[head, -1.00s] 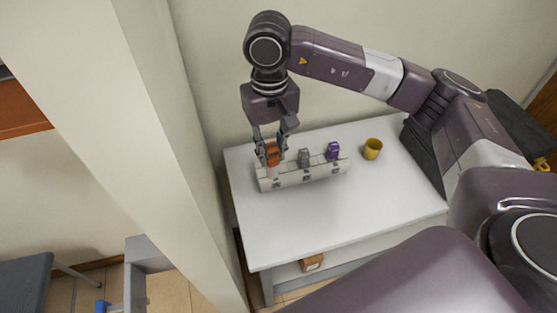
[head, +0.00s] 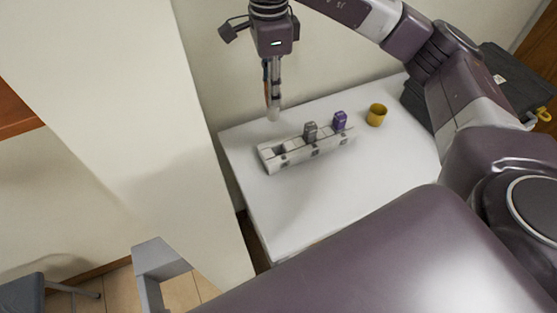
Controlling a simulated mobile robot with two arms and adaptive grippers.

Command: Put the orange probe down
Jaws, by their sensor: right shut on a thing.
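The orange probe (head: 273,114) hangs upright in my right gripper (head: 272,86), above the back left of the white table. Only a thin strip of its orange body shows beside the fingers, with a pale tip below. The pale probe rack (head: 268,160) lies on the table, in front of and below the probe. Its left slot is empty. A grey probe (head: 310,132) and a purple probe (head: 340,121) stand in the rack's other slots. The orange probe is clear of the rack. My left gripper is not in view.
A yellow mug (head: 376,115) stands on the table (head: 330,195) right of the rack. A dark case (head: 505,90) is at the far right. A wall is close behind the table, and a pale pillar (head: 130,120) stands at the left. The table's front is bare.

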